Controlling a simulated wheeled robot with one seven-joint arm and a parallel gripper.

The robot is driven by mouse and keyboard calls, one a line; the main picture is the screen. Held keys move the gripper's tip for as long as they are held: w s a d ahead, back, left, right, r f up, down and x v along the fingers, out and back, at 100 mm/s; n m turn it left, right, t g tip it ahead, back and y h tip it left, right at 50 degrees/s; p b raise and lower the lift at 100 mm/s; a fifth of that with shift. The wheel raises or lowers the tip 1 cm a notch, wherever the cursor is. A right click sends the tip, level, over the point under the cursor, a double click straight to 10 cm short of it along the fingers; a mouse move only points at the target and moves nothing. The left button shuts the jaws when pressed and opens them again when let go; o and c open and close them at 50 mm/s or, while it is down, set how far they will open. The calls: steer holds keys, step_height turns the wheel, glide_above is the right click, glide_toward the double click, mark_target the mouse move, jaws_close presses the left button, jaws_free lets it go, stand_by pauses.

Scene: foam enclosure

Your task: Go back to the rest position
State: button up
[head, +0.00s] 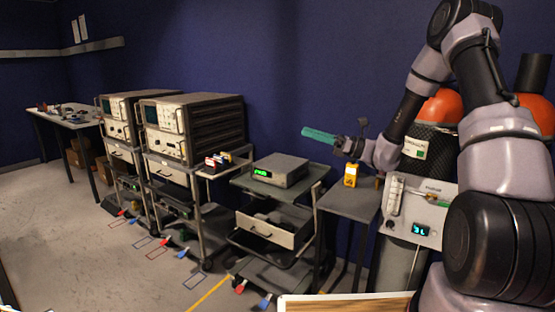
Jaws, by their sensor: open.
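My gripper (311,133) is at the end of my arm, held out to the left in the middle of the picture. Its long teal fingers point left, in front of the blue wall. They are seen nearly edge-on, with nothing visible held between them. The gripper is above the grey side table and the cart with the green display, apart from both. My arm comes down from the upper right and covers part of the right side.
A yellow handheld device (351,175) stands on the grey side table (347,203). A cart left of it carries a box with a green display (280,171). Instrument racks (190,130) stand further left. A panel with a flow tube (416,211) is close right. Floor is open at left.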

steer(key=s+r+n+g+h, duration=0.3)
steer(key=s+n+h, duration=0.25)
steer(key=s, duration=0.35)
steer(key=s+r+n+g+h, duration=0.35)
steer(key=s+n, duration=0.25)
steer(key=s, duration=0.2)
steer(key=s+d+r+n+t+h, duration=0.3)
steer(key=s+d+t+h, duration=0.1)
steer(key=d, duration=0.3)
steer(key=s+d+r+n+t+h, duration=0.3)
steer(key=s+d+r+t+h, duration=0.1)
steer(key=s+d+t+h, duration=0.1)
steer(key=shift+s+d+t+h, duration=0.35)
steer(key=shift+s+d, duration=0.45)
steer(key=shift+d, duration=0.4)
